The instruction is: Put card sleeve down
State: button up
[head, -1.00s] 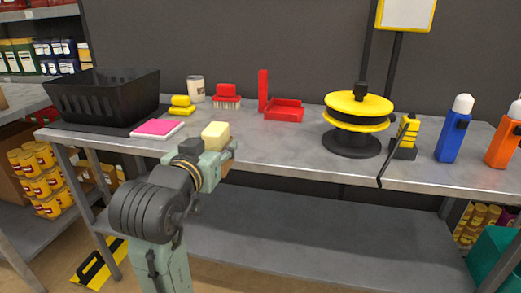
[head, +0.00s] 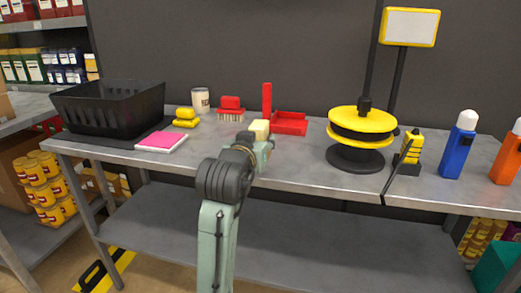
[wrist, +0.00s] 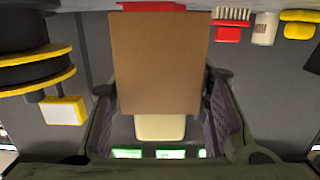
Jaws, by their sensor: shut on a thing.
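My gripper (head: 262,146) is over the front part of the metal workbench (head: 305,172), left of the middle. It is shut on the card sleeve (wrist: 160,62), whose broad brown face fills the middle of the wrist view between the two fingers (wrist: 163,112). A cream part (wrist: 160,127) shows below the brown face there. In the head view only a small cream block (head: 259,126) shows above my gripper. The rest of the sleeve is hidden by my arm, and I cannot tell whether it touches the bench.
A red tray (head: 290,123) stands just behind my gripper, with a red brush (head: 230,108) and white cup (head: 200,99) to its left. A black basket (head: 110,108) and pink-topped pad (head: 160,142) are further left. A yellow-black reel (head: 357,140) stands right; bare bench lies between.

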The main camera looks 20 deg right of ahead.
jog(key=shift+w+d, duration=0.3)
jog(key=shift+w+d+f, duration=0.15)
jog(key=shift+f, duration=1.6)
jog(key=shift+f, duration=0.2)
jog(key=o, duration=1.1)
jog(key=shift+o, duration=0.2)
jog(key=shift+r, duration=0.2)
jog(key=v, duration=1.2)
jog(key=shift+b, duration=0.4)
